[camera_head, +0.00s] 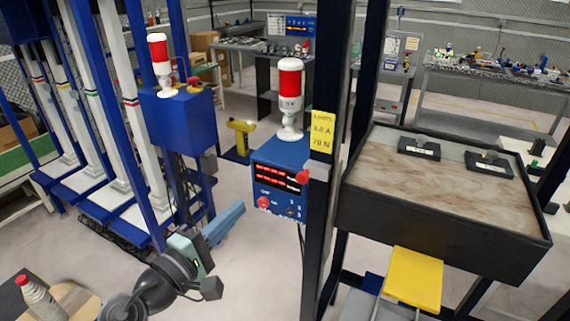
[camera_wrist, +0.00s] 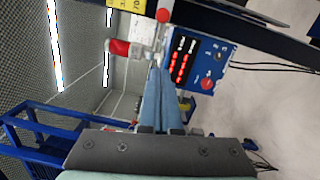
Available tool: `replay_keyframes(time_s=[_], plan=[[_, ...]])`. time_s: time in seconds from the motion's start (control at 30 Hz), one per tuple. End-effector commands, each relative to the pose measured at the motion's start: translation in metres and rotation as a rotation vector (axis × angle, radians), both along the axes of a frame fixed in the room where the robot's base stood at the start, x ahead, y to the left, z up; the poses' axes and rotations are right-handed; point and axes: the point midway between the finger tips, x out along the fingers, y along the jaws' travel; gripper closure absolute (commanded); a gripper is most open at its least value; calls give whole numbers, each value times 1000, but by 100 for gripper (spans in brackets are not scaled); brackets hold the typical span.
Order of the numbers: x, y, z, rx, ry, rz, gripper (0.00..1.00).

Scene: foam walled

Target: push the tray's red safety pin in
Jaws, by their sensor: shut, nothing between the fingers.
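The black-walled tray (camera_head: 440,232) stands on a dark frame at the right, with a brown, stained inner floor. A red knob (camera_head: 302,177) shows against the black post left of the tray, below a yellow label; in the wrist view the red knob (camera_wrist: 163,15) is at the top. It may be the safety pin, but I cannot tell for certain. My gripper (camera_head: 238,210) is shut and empty, left of and below the knob, apart from it. Its blue fingers (camera_wrist: 157,78) also show in the wrist view.
A blue control box (camera_head: 280,182) with red displays and a red-white signal lamp (camera_head: 289,98) stands beside the post. A yellow pad (camera_head: 414,278) is below the tray's front. A blue cabinet (camera_head: 178,120) stands behind my arm.

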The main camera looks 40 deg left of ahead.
Motion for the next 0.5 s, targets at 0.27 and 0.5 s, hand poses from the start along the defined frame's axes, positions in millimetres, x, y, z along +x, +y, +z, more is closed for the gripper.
replay_keyframes(time_s=[0.27, 0.5], plan=[[-1, 0, -1, -4, -1, 1, 100], [10, 2, 1, -4, -2, -1, 100]])
